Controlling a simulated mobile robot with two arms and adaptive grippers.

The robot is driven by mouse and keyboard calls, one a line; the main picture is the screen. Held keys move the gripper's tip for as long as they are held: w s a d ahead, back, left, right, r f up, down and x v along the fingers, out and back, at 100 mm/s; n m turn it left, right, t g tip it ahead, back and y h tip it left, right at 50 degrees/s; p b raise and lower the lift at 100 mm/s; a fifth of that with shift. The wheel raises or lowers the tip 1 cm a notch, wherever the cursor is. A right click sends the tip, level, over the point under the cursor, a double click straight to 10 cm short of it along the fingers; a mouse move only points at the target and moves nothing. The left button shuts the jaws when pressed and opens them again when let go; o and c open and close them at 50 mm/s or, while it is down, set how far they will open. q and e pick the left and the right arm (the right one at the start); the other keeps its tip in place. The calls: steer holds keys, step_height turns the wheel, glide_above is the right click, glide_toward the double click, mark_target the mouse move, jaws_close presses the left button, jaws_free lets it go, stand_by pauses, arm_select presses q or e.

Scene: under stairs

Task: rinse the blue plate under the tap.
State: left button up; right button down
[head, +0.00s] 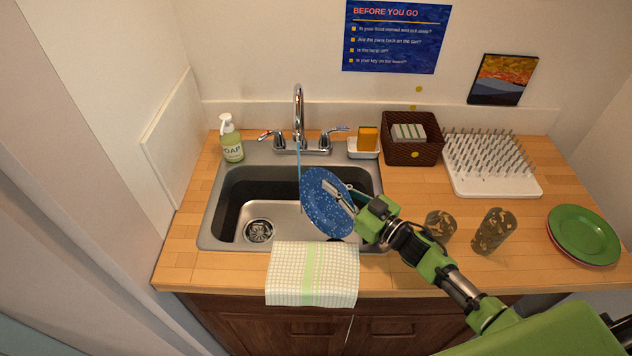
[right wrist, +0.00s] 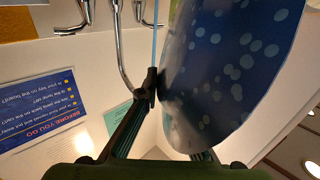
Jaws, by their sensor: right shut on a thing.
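The blue plate (head: 322,212), speckled with pale spots, is tilted steeply above the right part of the sink. My right gripper (head: 340,194) is shut on the blue plate's rim. In the right wrist view the plate (right wrist: 235,60) fills the upper right and partly hides one finger of the gripper (right wrist: 172,105). The chrome tap (head: 298,108) stands behind the sink, and a thin blue water stream (head: 299,165) falls from it. The stream passes at the plate's left edge; I cannot tell whether it touches. My left gripper is not in view.
The sink (head: 212,222) has a towel (head: 312,275) over its front edge. A soap bottle (head: 231,140) stands left. On the right are a sponge (head: 367,139), a basket (head: 425,155), a drying rack (head: 505,187), two patterned glasses (head: 493,231) and stacked plates (head: 582,232).

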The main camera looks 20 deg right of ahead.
steer(key=shift+s+a+f, duration=0.1)
steer(key=shift+s+f, duration=0.15)
steer(key=shift+f, duration=0.25)
steer(key=shift+s+r+p, duration=0.1)
steer(key=shift+r+p, duration=0.05)
steer(key=shift+p, duration=0.15)
steer(key=shift+s+r+p, duration=0.4)
steer(key=shift+r+p, duration=0.2)
steer(key=shift+p, duration=0.3)
steer(key=s+r, duration=0.1)
steer(key=s, duration=0.1)
steer(key=s+r+p, duration=0.1)
steer(key=r, duration=0.1)
steer(key=shift+s, duration=0.4)
steer(key=shift+r, duration=0.15)
